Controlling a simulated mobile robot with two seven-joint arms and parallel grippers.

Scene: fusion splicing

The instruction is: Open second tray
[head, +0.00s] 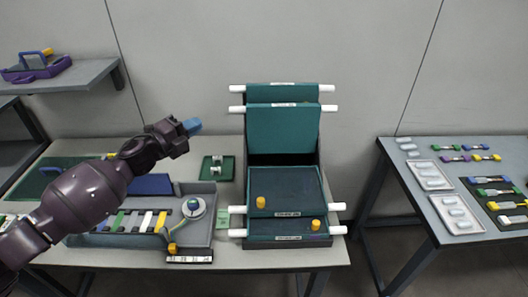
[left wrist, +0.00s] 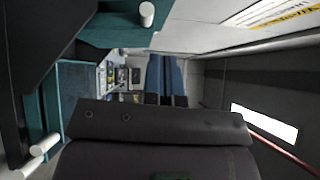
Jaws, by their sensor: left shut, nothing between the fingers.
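A stack of green splice trays with white side pegs stands in a dark holder at the middle of the table in the head view. Two trays are swung upright at the back, a rear one (head: 282,91) and a front one (head: 283,130). Two more lie flat, an upper one (head: 285,185) and a lower one (head: 277,240), each with a yellow knob on it or at its edge. My left gripper (head: 194,126) is shut and empty, in the air left of the upright trays. Its blue fingers (left wrist: 166,75) show together in the left wrist view. My right gripper is not in view.
A grey work tray (head: 199,239) with coloured strips and a round spool lies left of the stack. A small green block holder (head: 217,167) sits behind it. A right-hand table (head: 420,215) carries white cases and coloured parts. A gap separates the tables.

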